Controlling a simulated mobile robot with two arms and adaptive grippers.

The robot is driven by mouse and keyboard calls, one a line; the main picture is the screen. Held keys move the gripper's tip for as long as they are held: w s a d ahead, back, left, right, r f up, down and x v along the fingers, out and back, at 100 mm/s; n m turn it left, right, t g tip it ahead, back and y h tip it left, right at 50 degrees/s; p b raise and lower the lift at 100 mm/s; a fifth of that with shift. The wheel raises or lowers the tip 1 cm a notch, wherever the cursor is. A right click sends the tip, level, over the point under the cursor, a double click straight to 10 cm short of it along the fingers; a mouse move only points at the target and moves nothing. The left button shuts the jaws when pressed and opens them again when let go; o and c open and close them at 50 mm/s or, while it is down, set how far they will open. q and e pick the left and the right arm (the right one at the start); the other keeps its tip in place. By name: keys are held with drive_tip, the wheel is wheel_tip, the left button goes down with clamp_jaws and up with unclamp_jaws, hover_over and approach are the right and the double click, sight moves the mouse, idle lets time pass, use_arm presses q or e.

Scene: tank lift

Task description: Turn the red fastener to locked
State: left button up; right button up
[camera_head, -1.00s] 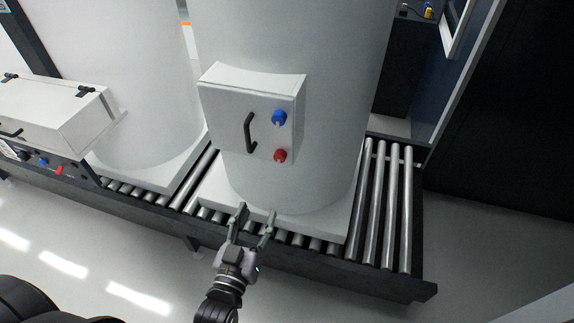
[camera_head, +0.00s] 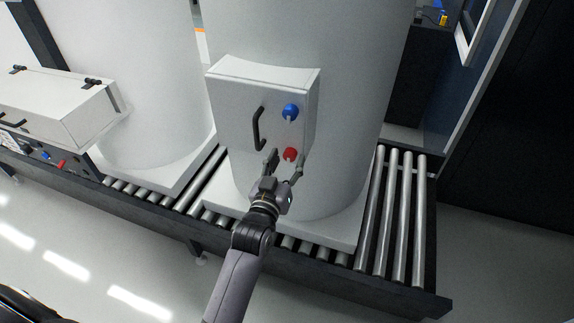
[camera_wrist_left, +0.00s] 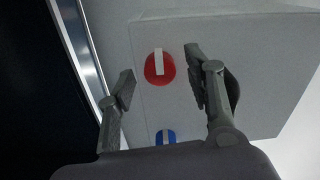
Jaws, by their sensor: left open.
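The red fastener (camera_head: 290,154) is a round red knob with a pale bar, low on the door of a white box on the tank. In the left wrist view, the red fastener (camera_wrist_left: 159,69) lies between the spread fingers, its pale bar running nearly up and down. My left gripper (camera_head: 286,162) is open just below and around the red fastener in the head view; I see no clear contact. It also shows in the left wrist view (camera_wrist_left: 160,85). A blue fastener (camera_head: 290,111) sits above the red one. My right gripper is not in view.
The white box (camera_head: 235,108) has a black handle (camera_head: 257,128) left of the fasteners. The tank (camera_head: 350,100) stands on a roller conveyor (camera_head: 400,215). A second tank (camera_head: 150,90) with another white box (camera_head: 50,105) stands left.

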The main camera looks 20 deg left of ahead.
use_arm(q)
drive_tip(key=shift+w, duration=0.2)
drive_tip(key=shift+c, duration=0.6)
clamp_jaws()
